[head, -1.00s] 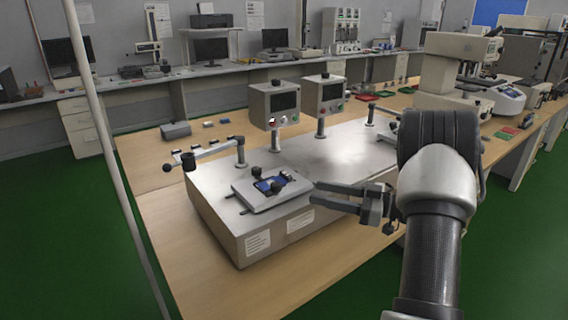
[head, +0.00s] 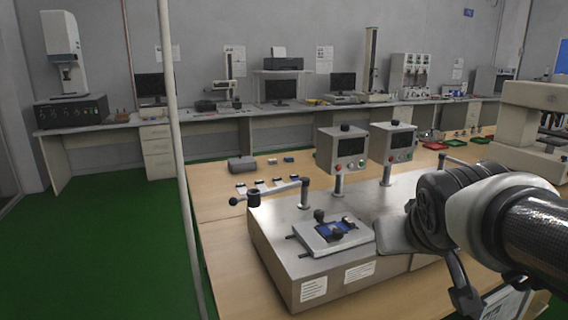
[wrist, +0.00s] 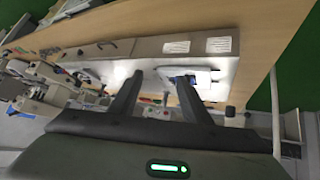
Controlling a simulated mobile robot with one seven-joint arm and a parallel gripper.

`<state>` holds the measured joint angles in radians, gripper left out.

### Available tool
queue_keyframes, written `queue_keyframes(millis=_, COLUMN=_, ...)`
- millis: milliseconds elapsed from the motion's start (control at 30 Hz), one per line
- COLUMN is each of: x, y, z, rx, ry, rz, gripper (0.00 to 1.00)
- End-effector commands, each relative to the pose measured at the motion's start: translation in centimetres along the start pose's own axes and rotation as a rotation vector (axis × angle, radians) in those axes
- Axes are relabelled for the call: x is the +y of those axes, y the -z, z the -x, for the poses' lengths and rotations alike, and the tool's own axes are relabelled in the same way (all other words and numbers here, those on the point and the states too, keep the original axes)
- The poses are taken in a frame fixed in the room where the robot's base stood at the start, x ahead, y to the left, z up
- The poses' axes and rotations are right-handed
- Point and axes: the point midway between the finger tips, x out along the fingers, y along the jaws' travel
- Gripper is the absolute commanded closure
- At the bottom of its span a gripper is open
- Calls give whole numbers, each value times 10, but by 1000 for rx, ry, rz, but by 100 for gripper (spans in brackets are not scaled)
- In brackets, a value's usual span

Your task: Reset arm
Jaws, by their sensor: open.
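My gripper (wrist: 158,76) is open and empty in the wrist view, its two dark fingers spread apart. My arm comes in from the right in the head view, where its links hide much of the gripper. The metal test machine (head: 277,234) stands on the wooden bench. On its top sits a light fixture plate (head: 318,241) with a blue piece (head: 341,230) and dark knobs. The plate also shows in the wrist view (wrist: 205,76), beyond the fingers. I see nothing held between the fingers.
Two control boxes with screens (head: 341,149) (head: 391,143) stand on posts behind the machine. A lever arm (head: 275,195) with a dark knob crosses its left end. A grey box (head: 242,164) and small parts lie on the bench (head: 215,214). Green floor (head: 110,235) is open at left.

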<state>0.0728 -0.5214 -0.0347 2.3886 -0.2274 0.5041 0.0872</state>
Motion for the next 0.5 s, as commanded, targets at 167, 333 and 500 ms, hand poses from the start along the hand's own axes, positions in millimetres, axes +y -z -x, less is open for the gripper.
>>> queue_keyframes(millis=167, x=-41, y=-75, z=40, rx=-176, ry=107, rz=-9, gripper=57)
queue_keyframes(millis=333, x=-58, y=-93, z=84, rx=-278, ry=177, rz=-1, gripper=57)
queue_keyframes(millis=500, x=-50, y=-59, z=118, rx=-277, ry=173, rz=-2, gripper=57)
